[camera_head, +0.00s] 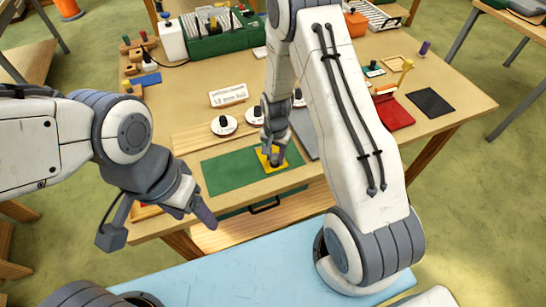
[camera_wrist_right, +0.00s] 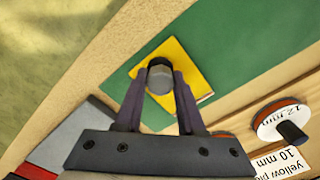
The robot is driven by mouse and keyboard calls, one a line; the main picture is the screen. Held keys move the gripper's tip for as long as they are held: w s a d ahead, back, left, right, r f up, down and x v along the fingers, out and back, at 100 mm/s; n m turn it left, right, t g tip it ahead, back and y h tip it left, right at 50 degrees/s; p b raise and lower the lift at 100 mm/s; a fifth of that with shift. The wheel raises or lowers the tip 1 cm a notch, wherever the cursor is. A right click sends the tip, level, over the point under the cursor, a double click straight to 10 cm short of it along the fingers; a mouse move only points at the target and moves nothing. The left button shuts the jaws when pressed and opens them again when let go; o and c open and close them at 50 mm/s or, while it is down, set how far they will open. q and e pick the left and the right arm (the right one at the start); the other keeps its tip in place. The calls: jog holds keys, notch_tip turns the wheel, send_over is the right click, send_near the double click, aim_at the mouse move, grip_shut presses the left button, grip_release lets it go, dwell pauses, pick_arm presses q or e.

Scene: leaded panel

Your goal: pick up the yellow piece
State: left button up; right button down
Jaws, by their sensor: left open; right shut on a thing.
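The yellow piece (camera_head: 263,158) is a flat square plate at the green mat (camera_head: 225,173) on the table. It also shows in the right wrist view (camera_wrist_right: 198,78), under a grey round knob (camera_wrist_right: 160,77). My right gripper (camera_head: 273,153) is over the yellow piece, its two fingers shut on the grey knob. I cannot tell whether the piece touches the mat or is slightly raised, and the fingers and knob hide part of it. My left gripper (camera_head: 193,203) is open and empty, in front of the table's near left edge.
White discs with black knobs (camera_head: 224,125) and a label card (camera_head: 229,95) stand behind the mat. A red mat (camera_head: 393,112) and a black sheet (camera_head: 431,102) lie to the right. A green toolbox (camera_head: 215,42) and white bottle (camera_head: 171,40) stand at the back.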

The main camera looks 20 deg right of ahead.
aim_at(275, 155)
jog(key=shift+r, duration=0.1)
jog(key=shift+r+b, duration=0.35)
jog(key=shift+r, duration=0.15)
notch_tip(275, 155, up, 3)
jog(key=shift+w+f+b, duration=0.1)
jog(key=shift+f+b, duration=0.05)
jog(key=shift+b, duration=0.55)
jog(key=s+d+r+b, duration=0.2)
jog(key=s+d+r, duration=0.4)
jog(key=s, duration=0.4)
jog(key=shift+s+r+b, duration=0.2)
jog(key=shift+r+b, duration=0.2)
jog(key=shift+r, duration=0.15)
